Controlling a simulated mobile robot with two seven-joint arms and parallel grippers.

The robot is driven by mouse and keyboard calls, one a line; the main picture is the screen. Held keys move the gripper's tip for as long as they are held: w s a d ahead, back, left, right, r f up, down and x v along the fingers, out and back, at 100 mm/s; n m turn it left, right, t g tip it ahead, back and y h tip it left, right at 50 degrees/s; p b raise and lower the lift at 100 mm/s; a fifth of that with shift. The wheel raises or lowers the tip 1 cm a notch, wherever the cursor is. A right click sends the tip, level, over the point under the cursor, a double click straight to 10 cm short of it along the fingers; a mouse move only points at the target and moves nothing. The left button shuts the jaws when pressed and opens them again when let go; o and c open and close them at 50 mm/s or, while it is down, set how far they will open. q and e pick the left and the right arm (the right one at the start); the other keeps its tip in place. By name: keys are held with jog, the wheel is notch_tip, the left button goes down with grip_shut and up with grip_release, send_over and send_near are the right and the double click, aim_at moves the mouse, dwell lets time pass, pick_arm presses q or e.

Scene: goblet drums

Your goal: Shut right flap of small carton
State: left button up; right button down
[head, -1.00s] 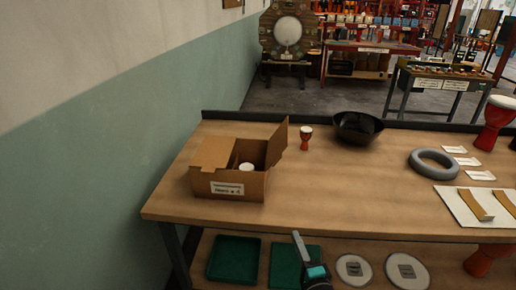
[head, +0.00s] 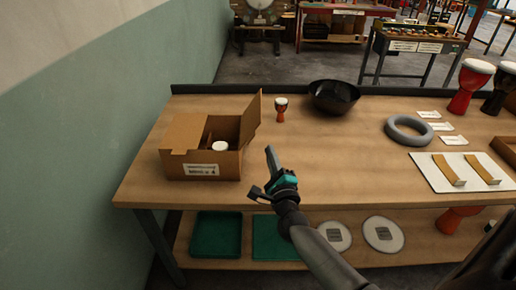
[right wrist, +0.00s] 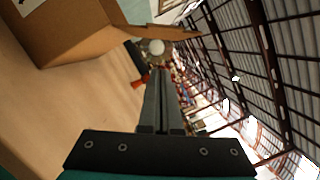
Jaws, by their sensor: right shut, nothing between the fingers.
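The small carton (head: 203,165) stands on the left part of the workbench, label facing front. Its right flap (head: 251,117) stands up and leans outward to the right. The left flap (head: 184,132) lies over the left part of the opening. A white-topped item (head: 220,146) shows inside. My right gripper (head: 270,152) is shut and empty, to the right of the carton's front and apart from it. In the right wrist view the shut fingers (right wrist: 161,75) point past the carton (right wrist: 70,30), whose flap (right wrist: 150,32) juts out at the top. My left gripper is not in view.
A small red drum (head: 281,110) and a black bowl (head: 334,96) stand behind, to the right of the carton. A grey ring (head: 409,131) and a white board (head: 460,172) lie farther right. The bench (head: 345,165) is clear in the middle.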

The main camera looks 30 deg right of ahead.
jog(key=shift+w+a+r+p, duration=0.4)
jog(key=shift+w+a+r, duration=0.15)
jog(key=shift+a, duration=0.15)
jog(key=shift+w+a+r+p, duration=0.4)
jog(key=shift+w+a+r, duration=0.15)
jog(key=shift+a, duration=0.15)
jog(key=shift+a+r+n+p, duration=0.2)
jog(key=shift+n+p, duration=0.2)
jog(key=shift+p, duration=0.15)
